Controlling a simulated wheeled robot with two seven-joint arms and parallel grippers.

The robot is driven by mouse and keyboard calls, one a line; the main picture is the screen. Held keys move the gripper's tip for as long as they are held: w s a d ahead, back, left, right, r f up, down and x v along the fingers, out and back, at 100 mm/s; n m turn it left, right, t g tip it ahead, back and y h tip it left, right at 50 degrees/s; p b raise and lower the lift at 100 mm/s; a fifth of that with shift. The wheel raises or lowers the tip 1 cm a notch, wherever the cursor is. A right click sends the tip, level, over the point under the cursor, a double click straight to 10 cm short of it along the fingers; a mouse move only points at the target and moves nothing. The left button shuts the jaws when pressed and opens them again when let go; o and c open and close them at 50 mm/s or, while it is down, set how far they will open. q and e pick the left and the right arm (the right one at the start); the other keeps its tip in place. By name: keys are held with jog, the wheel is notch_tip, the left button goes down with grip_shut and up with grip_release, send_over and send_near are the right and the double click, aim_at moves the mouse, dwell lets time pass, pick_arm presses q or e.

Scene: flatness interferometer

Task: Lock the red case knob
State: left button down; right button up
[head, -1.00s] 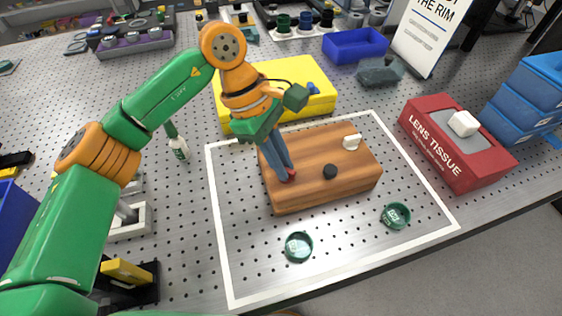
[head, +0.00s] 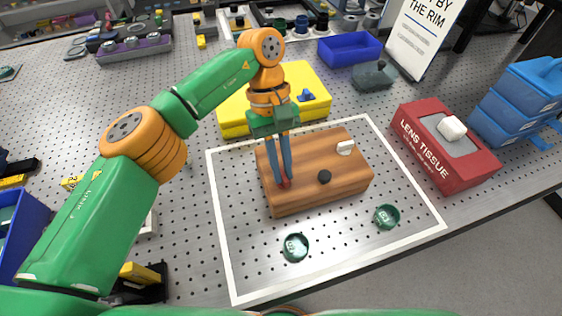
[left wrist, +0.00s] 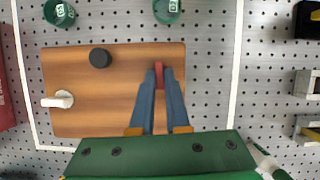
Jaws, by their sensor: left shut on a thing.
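The wooden case (head: 341,165) lies inside the white outline on the perforated table. The red knob (left wrist: 158,74) sits on its top face, between the blue fingertips of my left gripper (left wrist: 159,76). In the head view my left gripper (head: 284,184) points down at the case's left part, shut on the red knob, which the fingers mostly hide. A black knob (head: 324,177) and a white knob (head: 345,148) also stand on the case; both are apart from the gripper. My right gripper is not in view.
Two green round caps lie in front of the case, one at left (head: 295,247) and one at right (head: 386,216). A yellow case (head: 234,126) stands behind. A red lens tissue box (head: 463,176) stands to the right. The table's front edge is near.

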pick_arm(q)
jog(key=shift+m, duration=0.3)
jog(key=c, duration=0.9)
grip_release()
